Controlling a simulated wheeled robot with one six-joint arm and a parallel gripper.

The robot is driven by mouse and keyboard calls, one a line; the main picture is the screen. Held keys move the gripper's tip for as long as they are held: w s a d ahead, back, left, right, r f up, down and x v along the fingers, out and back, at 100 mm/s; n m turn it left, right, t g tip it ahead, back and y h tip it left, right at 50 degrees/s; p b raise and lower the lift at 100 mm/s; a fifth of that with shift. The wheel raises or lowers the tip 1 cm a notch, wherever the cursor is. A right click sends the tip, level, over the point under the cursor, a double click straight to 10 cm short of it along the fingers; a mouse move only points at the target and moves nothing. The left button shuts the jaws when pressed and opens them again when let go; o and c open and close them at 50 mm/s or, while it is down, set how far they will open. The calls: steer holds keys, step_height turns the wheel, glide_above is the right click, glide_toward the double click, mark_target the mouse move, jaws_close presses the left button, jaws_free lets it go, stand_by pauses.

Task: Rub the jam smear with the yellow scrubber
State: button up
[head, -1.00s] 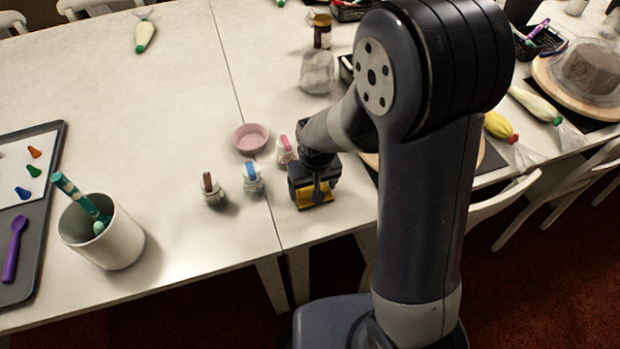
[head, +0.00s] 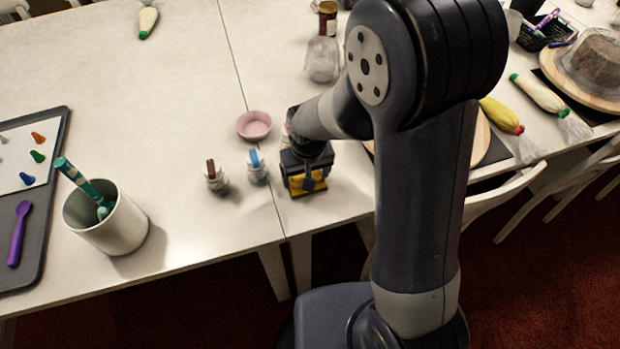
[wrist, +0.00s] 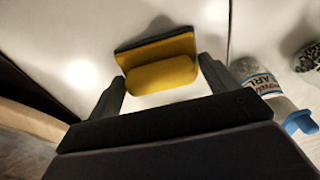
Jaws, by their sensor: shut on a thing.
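My gripper (head: 306,172) is low over the table near its front edge, just right of the table seam. It is shut on the yellow scrubber (head: 312,183). In the wrist view the scrubber (wrist: 160,72) sits between the two fingers, with a yellow body and a dark pad along its far side. I cannot tell whether the pad touches the table. I see no jam smear in either view; the gripper and arm hide part of the table.
A blue-capped bottle (head: 257,168) and a brown-capped bottle (head: 215,178) stand left of my gripper. A pink bowl (head: 254,125) is behind them. A clear jar (head: 322,60) stands farther back. A white cup (head: 118,222) is at the left. The table between cup and bottles is clear.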

steer(key=shift+w+a, duration=0.25)
steer(key=shift+w, duration=0.65)
steer(key=shift+w+a, duration=0.25)
steer(key=shift+w, duration=0.6)
steer(key=shift+w+a, duration=0.25)
steer(key=shift+w, duration=0.65)
steer(key=shift+f, duration=0.2)
steer(key=shift+s+d+f+b, duration=0.1)
steer(key=shift+s+d+b, duration=0.15)
steer(key=shift+s, duration=0.75)
steer(key=shift+s+d+f+b, duration=0.15)
steer(key=shift+s+d, duration=0.15)
steer(key=shift+s, duration=0.7)
steer(key=shift+c, duration=0.3)
steer(key=shift+s+d+r, duration=0.1)
steer(key=shift+s+d, duration=0.15)
steer(key=shift+s, duration=0.65)
steer(key=shift+s+d+r, duration=0.1)
steer(key=shift+s+d, duration=0.15)
steer(key=shift+s, duration=0.6)
steer(key=shift+r, duration=0.15)
steer(key=shift+w+r+p, duration=0.1)
steer(key=shift+r+p, duration=2.1)
steer(key=shift+r, duration=0.75)
